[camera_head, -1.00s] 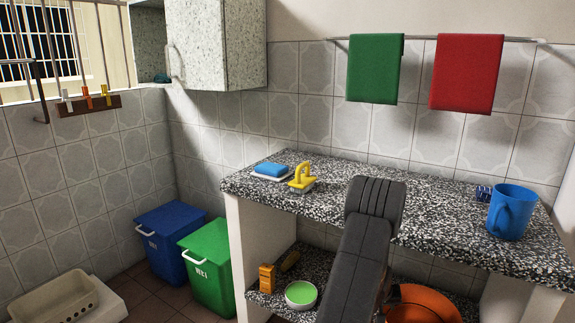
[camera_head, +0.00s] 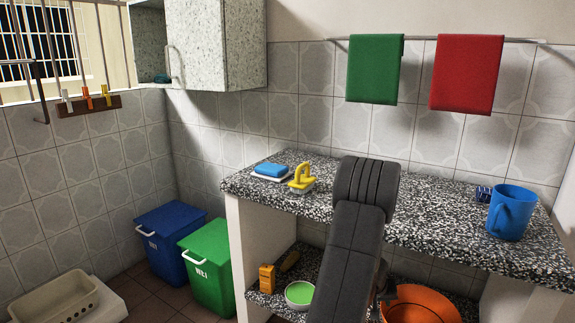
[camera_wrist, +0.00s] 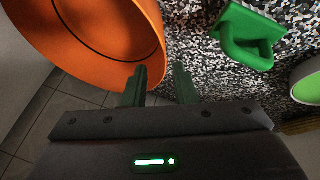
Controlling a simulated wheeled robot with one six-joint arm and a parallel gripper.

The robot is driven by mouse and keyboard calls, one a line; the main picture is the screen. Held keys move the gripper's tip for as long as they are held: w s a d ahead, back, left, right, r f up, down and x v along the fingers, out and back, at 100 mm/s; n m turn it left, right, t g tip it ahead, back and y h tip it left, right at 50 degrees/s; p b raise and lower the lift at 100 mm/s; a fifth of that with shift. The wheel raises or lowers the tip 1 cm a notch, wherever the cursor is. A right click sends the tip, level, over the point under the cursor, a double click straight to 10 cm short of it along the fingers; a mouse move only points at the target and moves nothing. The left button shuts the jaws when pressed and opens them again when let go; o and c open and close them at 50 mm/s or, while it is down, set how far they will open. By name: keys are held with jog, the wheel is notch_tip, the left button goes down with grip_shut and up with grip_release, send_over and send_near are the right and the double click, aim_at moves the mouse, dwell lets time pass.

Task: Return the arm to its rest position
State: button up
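My arm (camera_head: 352,240) rises in front of the counter in the head view, its upper joint level with the countertop. My gripper is mostly hidden behind the arm there. In the wrist view my gripper (camera_wrist: 160,82) shows two dark green fingers, apart and with nothing between them. The fingers are beside an orange basin (camera_wrist: 95,40), with the speckled lower shelf (camera_wrist: 190,45) beyond. I cannot tell whether the left finger touches the basin. A green handled tool (camera_wrist: 247,35) lies on the shelf to the right, apart from the fingers.
The granite counter (camera_head: 440,225) carries a blue mug (camera_head: 511,212), a yellow-handled brush (camera_head: 302,178) and a blue sponge (camera_head: 271,169). The lower shelf holds a green-filled bowl (camera_head: 299,294) and the orange basin (camera_head: 421,303). Blue (camera_head: 170,238) and green (camera_head: 208,264) bins stand left.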

jog(key=b+x, duration=0.3)
jog(key=x, duration=0.6)
jog(key=shift+f, duration=0.2)
notch_tip(320, 180, up, 4)
jog(key=p, duration=0.2)
jog(key=shift+f+p, duration=0.1)
jog(key=shift+p, duration=0.25)
jog(key=shift+r+p, duration=0.35)
jog(key=shift+r, duration=0.2)
jog(key=shift+r, duration=0.1)
